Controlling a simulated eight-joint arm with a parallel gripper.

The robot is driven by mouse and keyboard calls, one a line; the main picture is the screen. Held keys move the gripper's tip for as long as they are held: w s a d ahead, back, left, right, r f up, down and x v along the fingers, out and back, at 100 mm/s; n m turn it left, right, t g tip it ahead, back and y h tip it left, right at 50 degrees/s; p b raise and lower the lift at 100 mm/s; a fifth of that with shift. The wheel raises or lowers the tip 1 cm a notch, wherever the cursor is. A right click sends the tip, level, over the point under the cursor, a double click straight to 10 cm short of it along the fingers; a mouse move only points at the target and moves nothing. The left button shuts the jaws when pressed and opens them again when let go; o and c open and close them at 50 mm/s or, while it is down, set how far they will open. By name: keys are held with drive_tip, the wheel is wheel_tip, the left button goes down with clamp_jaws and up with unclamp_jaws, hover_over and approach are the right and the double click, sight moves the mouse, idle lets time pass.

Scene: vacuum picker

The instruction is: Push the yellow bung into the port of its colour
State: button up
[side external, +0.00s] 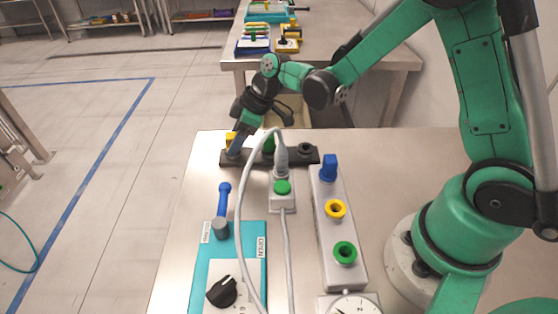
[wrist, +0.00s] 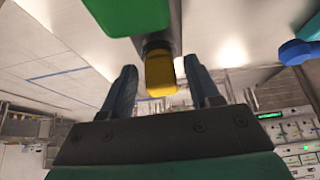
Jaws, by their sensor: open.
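The yellow bung (side external: 230,138) stands at the left end of a dark rack (side external: 293,157). My gripper (side external: 236,148) is at that end of the rack and partly covers the bung. In the wrist view the yellow bung (wrist: 160,76) sits between my two spread fingers (wrist: 160,68), with gaps visible on both sides. The yellow-ringed port (side external: 336,209) is in the middle of a pale block (side external: 325,235) and looks empty. Whether the fingers touch the bung is not clear from the side.
The green bung (side external: 268,145) stands in the rack beside my gripper. A blue bung (side external: 329,167) is at the block's far port; the green-ringed port (side external: 345,252) is nearest. A cabled plug (side external: 281,155), a blue-handled lever (side external: 223,200) and a teal panel (side external: 255,240) are nearby.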

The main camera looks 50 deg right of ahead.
drive_tip(key=shift+c, duration=0.2)
clamp_jaws()
drive_tip(key=shift+r, duration=2.5)
